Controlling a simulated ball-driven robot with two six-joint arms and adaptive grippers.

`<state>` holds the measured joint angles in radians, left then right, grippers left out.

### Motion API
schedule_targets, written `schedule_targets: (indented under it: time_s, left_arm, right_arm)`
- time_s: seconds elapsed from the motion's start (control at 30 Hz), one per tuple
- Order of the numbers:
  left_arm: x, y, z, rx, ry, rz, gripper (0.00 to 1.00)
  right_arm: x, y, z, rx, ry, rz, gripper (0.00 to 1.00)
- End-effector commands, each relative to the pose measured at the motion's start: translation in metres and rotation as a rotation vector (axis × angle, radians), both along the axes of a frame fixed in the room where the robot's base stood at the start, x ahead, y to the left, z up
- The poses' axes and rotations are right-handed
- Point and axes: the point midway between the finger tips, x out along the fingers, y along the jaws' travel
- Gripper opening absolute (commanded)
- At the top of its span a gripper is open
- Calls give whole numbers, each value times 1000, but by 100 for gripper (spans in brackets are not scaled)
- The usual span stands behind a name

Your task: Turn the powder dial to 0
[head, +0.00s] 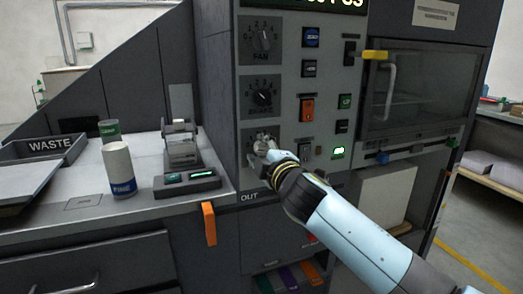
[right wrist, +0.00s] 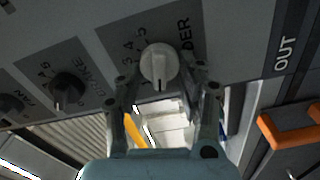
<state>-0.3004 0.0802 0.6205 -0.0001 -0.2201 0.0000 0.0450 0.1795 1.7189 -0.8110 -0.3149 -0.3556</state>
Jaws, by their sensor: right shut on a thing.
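The powder dial is a pale grey-white round knob (right wrist: 159,62) on a dark plate in the right wrist view. The digits 3, 4 and 5 and the letters "DER" show on the plate around it. A raised grip bar runs across the knob, roughly up and down in that view. In the head view it is the lowest of three dials on the panel, and my right gripper (head: 266,156) largely covers it. In the right wrist view the gripper's two fingers (right wrist: 160,70) are shut on the knob, one on each side. My left gripper is out of view.
Lit buttons and an orange rocker switch (head: 307,109) stand to the right. The counter at left holds a white canister (head: 119,168) and the waste tray (head: 75,150).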

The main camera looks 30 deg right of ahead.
Motion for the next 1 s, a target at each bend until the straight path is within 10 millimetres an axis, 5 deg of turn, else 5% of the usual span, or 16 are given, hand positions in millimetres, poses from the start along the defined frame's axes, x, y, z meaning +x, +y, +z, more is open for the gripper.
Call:
schedule_targets:
  time_s: [0.17, 0.2, 0.3, 0.67, 1.0]
  left_arm:
    - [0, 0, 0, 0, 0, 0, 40]
    - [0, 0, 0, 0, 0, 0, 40]
    - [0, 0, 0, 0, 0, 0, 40]
    - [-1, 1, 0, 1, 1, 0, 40]
    - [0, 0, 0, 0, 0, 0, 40]
  right_arm:
    - [0, 0, -1, 1, 1, 0, 6]
    - [0, 0, -1, 1, 1, 0, 43]
    - [0, 0, -1, 1, 1, 0, 56]
    - [-7, 2, -1, 1, 2, 0, 56]
    - [-75, 18, -2, 3, 3, 1, 56]
